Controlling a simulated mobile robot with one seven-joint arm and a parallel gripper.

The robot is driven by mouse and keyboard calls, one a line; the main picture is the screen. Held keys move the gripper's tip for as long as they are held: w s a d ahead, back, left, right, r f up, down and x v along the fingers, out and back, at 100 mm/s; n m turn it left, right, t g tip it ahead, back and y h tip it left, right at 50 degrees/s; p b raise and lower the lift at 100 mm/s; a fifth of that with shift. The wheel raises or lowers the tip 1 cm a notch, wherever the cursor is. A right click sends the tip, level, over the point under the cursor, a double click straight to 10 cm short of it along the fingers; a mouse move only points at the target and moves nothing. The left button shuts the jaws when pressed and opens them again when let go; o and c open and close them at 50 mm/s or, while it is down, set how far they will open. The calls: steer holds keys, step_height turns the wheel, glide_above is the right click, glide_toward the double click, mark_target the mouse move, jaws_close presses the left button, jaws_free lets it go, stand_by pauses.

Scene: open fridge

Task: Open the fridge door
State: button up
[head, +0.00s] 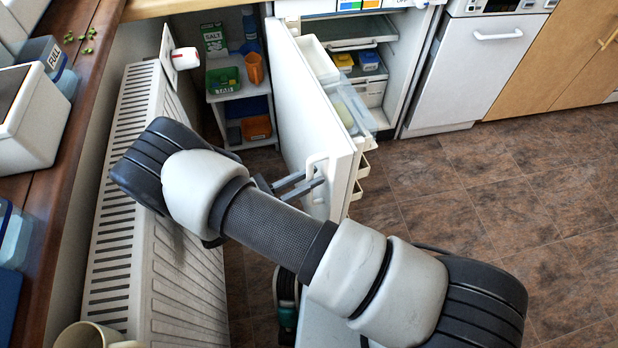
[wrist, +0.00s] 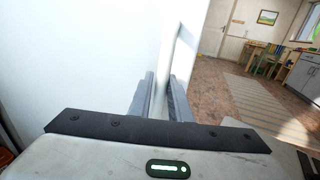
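The white fridge door (head: 310,110) stands swung wide open, its outer face toward the radiator and its inner shelves toward the floor area on the right. Its white handle (head: 317,163) is near the door's free edge. My gripper (head: 305,183) is at the outer face beside this handle. In the wrist view, the grey fingers of my gripper (wrist: 160,92) are apart, with the lower part of the handle (wrist: 183,48) showing between and beyond them. I see a gap between the fingers; whether either one touches the handle is unclear.
The fridge interior (head: 360,75) shows shelves and food boxes. A white radiator (head: 130,220) and a wooden counter (head: 75,110) stand close on the left. A small shelf unit (head: 240,92) is behind the door. Tiled floor (head: 470,190) is free on the right.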

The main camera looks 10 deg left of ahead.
steer(key=o, duration=0.3)
steer(key=p, duration=0.3)
glide_toward(326, 146)
steer(key=x, duration=0.5)
steer(key=shift+w+d, duration=0.1)
steer(key=shift+d, duration=0.1)
steer(key=shift+r, duration=0.1)
